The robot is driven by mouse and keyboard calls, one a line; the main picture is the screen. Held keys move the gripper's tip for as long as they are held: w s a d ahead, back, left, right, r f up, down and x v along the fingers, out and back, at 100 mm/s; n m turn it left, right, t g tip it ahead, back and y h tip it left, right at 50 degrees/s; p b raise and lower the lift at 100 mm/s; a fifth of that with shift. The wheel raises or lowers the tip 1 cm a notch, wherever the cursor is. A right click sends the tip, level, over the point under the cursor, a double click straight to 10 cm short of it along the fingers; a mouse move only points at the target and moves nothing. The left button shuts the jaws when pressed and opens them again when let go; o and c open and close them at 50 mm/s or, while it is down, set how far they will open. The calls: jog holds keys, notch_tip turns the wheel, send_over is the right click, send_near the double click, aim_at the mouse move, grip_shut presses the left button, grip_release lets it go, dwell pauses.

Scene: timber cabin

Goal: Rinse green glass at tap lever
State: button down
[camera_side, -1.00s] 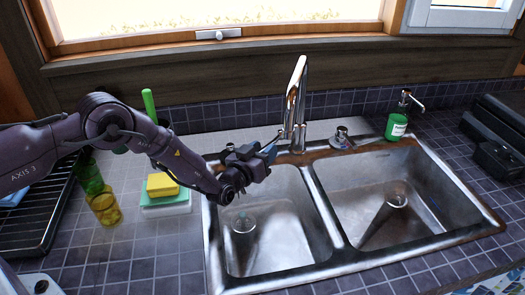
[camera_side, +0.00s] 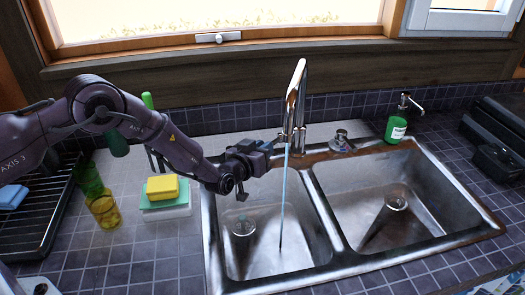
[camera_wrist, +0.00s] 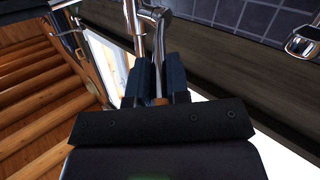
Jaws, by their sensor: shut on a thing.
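My gripper (camera_side: 272,144) is at the left side of the tap (camera_side: 295,95), behind the left basin. In the wrist view its dark blue fingers (camera_wrist: 158,80) are shut on the tap lever (camera_wrist: 158,55), a thin metal rod between them. A stream of water (camera_side: 284,195) falls from the tap into the left basin (camera_side: 240,255). The green glass (camera_side: 88,178) stands on the tiled counter at the left, behind a yellow glass (camera_side: 104,210) that partly hides it. The green glass is well away from my gripper.
A yellow sponge (camera_side: 162,187) lies on a green one (camera_side: 165,202) on a pale tray left of the sink. A black dish rack (camera_side: 40,235) is at far left. A green soap bottle (camera_side: 396,128) stands behind the right basin (camera_side: 390,225), which has no water running into it.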

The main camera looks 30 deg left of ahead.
jog(key=c, duration=1.1)
grip_release()
jog(key=s+r, duration=0.1)
jog(key=s, duration=0.6)
jog(key=shift+s, duration=0.2)
